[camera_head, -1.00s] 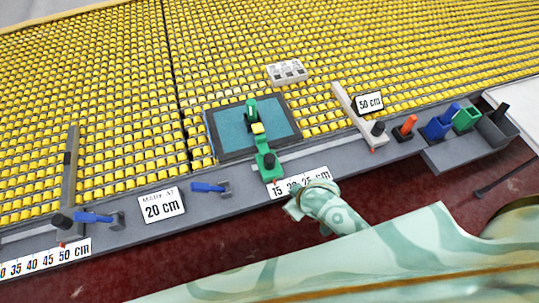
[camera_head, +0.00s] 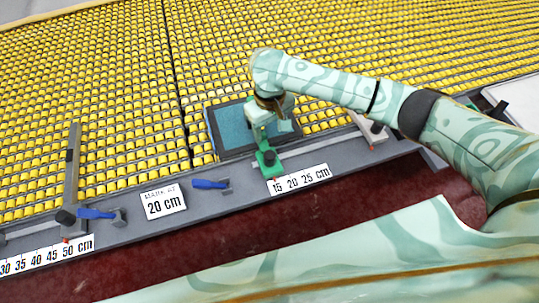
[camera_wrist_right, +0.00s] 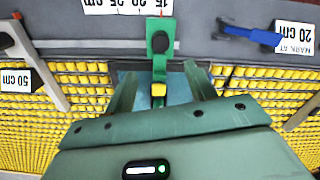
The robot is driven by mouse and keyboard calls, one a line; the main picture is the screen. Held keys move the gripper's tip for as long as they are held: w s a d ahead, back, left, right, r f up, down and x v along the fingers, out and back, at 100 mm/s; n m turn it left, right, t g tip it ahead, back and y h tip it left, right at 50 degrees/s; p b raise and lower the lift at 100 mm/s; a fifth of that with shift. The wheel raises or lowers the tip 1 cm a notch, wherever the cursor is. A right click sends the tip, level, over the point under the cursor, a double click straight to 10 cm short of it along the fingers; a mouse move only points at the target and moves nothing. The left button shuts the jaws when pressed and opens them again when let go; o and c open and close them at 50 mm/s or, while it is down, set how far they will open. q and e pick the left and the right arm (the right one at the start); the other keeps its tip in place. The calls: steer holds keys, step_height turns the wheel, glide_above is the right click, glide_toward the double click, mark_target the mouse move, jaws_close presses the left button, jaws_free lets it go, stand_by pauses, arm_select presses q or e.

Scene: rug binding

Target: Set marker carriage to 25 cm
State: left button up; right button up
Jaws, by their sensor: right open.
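The green marker carriage (camera_head: 269,163) has a black knob and a yellow block, and sits on the grey rail beside the 15-20-25 scale (camera_head: 300,180). In the right wrist view the carriage (camera_wrist_right: 160,28) has its red pointer near the 15 end of the scale (camera_wrist_right: 125,5). My right gripper (camera_head: 266,122) is above the far part of the carriage. In the wrist view its two fingers (camera_wrist_right: 161,84) are apart, one on each side of the yellow block, with gaps visible. My left gripper is not in view.
A sign (camera_head: 163,203) reads "MARK AT 20 cm". A blue-handled clamp (camera_head: 210,185) stands on the rail. A teal pad (camera_head: 232,127) lies behind the carriage. A white bar (camera_head: 370,130) with a dark knob stands to the right. Yellow rollers fill the back.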

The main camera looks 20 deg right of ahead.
mark_target(270, 154)
step_height(270, 154, down, 14)
steer(key=b, duration=0.6)
steer(key=shift+r, duration=0.1)
jaws_close()
steer(key=shift+w+r+p, duration=0.15)
steer(key=shift+r+p, duration=0.1)
steer(key=shift+p, duration=0.25)
steer(key=d+p, duration=0.1)
steer(key=p, duration=0.1)
steer(key=d+p, duration=0.1)
steer(key=p, duration=0.2)
steer(key=d+p, duration=0.1)
steer(key=p, duration=0.2)
steer(key=shift+w+d+r, duration=0.2)
steer(key=shift+w+r, duration=0.1)
steer(key=shift+r, duration=0.1)
steer(key=d+p, duration=0.1)
steer(key=d, duration=0.1)
steer(key=d+p, duration=0.1)
steer(key=d, duration=0.1)
steer(key=d+f, duration=0.1)
steer(key=d, duration=0.1)
steer(key=shift+d+p, duration=0.15)
steer(key=shift+p, duration=0.25)
steer(key=shift+d, duration=0.3)
